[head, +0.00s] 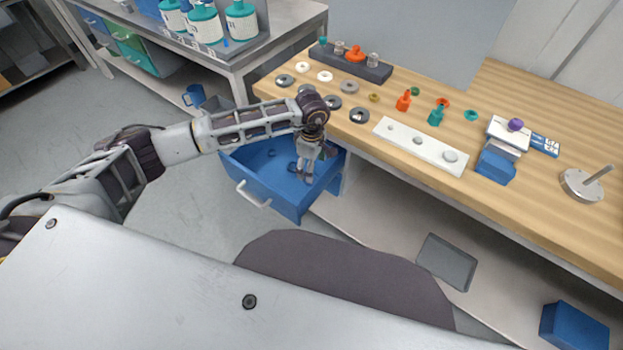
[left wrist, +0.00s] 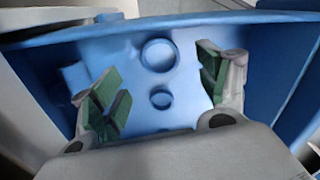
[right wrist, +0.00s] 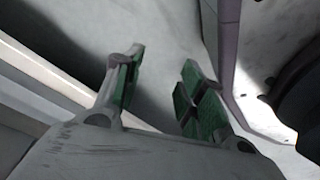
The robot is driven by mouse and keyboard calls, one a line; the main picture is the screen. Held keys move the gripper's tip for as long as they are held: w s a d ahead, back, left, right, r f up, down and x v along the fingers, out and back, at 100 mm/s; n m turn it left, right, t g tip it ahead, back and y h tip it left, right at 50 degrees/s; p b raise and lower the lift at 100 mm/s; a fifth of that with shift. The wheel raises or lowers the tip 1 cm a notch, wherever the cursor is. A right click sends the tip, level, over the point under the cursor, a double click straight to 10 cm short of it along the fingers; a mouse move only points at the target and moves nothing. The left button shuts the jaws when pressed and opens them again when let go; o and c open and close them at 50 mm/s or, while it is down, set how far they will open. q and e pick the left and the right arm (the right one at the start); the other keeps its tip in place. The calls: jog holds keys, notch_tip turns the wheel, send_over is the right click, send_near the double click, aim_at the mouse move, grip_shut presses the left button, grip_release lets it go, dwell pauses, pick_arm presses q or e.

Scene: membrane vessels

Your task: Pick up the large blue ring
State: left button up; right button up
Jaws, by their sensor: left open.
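The large blue ring (left wrist: 146,55) lies flat on the floor of the open blue drawer (head: 285,206), towards its far wall in the left wrist view. A smaller blue ring (left wrist: 162,99) lies nearer to me in the same drawer. My left gripper (left wrist: 160,84) is open and empty, pointing down into the drawer. Its green-padded fingers stand either side of the rings, touching neither. In the head view the left gripper (head: 304,177) hangs inside the drawer and hides part of its floor. My right gripper (right wrist: 162,78) is open and empty, and shows only in the right wrist view.
The wooden bench (head: 480,90) above the drawer carries washers, small coloured fittings and a white plate (head: 420,146). Its edge is close to my left arm. A blue box (head: 573,327) is at lower right.

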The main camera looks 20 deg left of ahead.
pick_arm(q)
jog(key=shift+f, duration=2.75)
jog(key=c, duration=0.8)
